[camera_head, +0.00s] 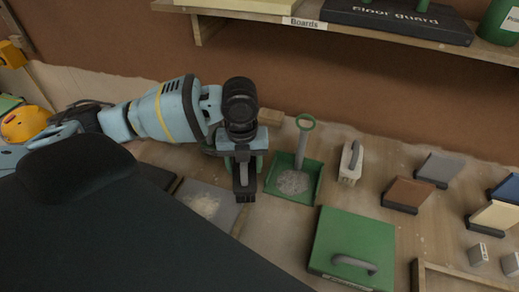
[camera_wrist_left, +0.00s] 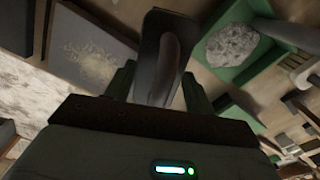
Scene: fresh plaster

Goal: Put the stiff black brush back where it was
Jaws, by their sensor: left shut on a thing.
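My left gripper (camera_head: 243,168) points down and is shut on a dark brush (camera_head: 244,191) with a grey handle. In the left wrist view the brush (camera_wrist_left: 153,60) stands out between the two green fingers. In the head view it appears between a grey board with pale powder (camera_head: 222,217) and a green dustpan (camera_head: 309,186) holding grey debris. Its height above the table is hard to tell. My right gripper is not in view.
A pale block with a dark handle (camera_head: 350,163) stands right of the dustpan. A green case (camera_head: 340,228) lies in front. Brown (camera_head: 408,194), grey (camera_head: 440,168) and cream blocks (camera_head: 497,217) stand at the right. A shelf (camera_head: 286,22) runs along the back wall. A yellow helmet (camera_head: 24,123) is at left.

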